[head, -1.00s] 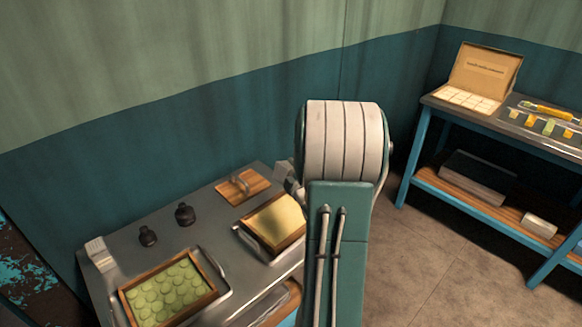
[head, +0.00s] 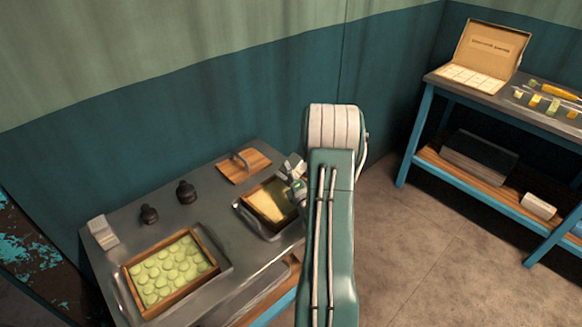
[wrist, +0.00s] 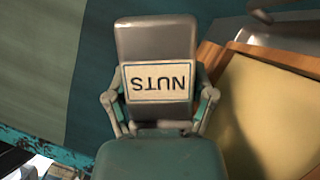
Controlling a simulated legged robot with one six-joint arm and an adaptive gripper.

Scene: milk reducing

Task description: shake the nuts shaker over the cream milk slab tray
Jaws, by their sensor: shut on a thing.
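The nuts shaker (wrist: 155,45) is a grey metal block with a white NUTS label, upside down in the wrist view. My gripper (wrist: 158,100) is shut on it, one finger on each side. The cream milk slab tray (wrist: 215,58) shows at the right of the wrist view, its wooden rim around a pale yellow slab (wrist: 270,115). In the head view the tray (head: 246,214) is at the table's right end, partly in shadow. My gripper (head: 297,188) is at the tray's right edge there, partly hidden by my arm. Nothing is seen falling from the shaker.
A wooden tray of green rounds (head: 215,262) is at the table's front left. A pale shaker-like block (head: 103,233), two dark knobbed pieces (head: 186,192) and a handled wooden board (head: 238,172) stand behind. A side table (head: 427,83) with an open box (head: 490,55) is at right.

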